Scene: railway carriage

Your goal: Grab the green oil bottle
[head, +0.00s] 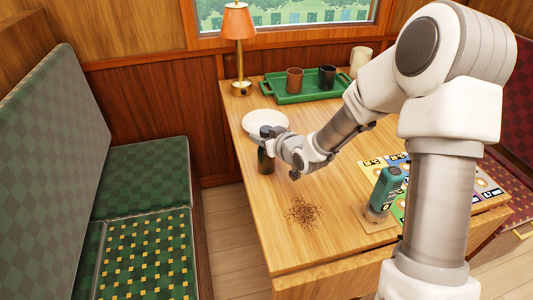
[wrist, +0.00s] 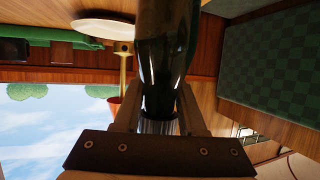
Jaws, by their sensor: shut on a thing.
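The dark green oil bottle (head: 265,161) is at the left side of the wooden table, just in front of the white plate. My gripper (head: 268,140) is shut around its upper part. In the wrist view, which is upside down, the dark glass bottle (wrist: 166,45) is between the two fingers of my gripper (wrist: 161,112). Its narrow end points towards the palm. The bottle looks upright. I cannot tell whether its base touches the table.
The white plate (head: 265,122) is close behind the bottle. Brown crumbs (head: 303,212) lie in front.

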